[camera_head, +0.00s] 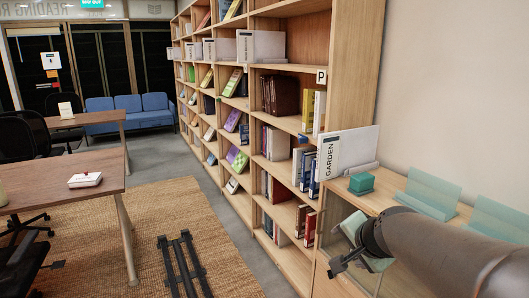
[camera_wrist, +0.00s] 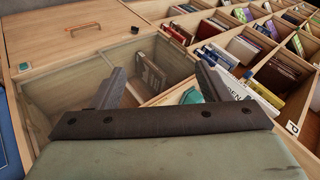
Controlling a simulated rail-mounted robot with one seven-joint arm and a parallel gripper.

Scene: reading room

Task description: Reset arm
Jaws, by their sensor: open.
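My gripper (camera_head: 347,262) shows at the lower right of the head view, at the end of my arm, in front of the low wooden cabinet (camera_head: 384,191). In the wrist view my gripper (camera_wrist: 162,88) has its two fingers spread wide apart, with nothing between them. Beyond the fingers is the cabinet's glass-panelled part (camera_wrist: 75,90). My arm hides part of the cabinet in the head view.
A tall bookshelf (camera_head: 284,68) full of books runs along the right side. A GARDEN sign (camera_head: 345,151), a green box (camera_head: 361,182) and clear teal stands (camera_head: 428,192) are on the cabinet. A wooden desk (camera_head: 60,181) stands left. The rug (camera_head: 150,225) is mostly free.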

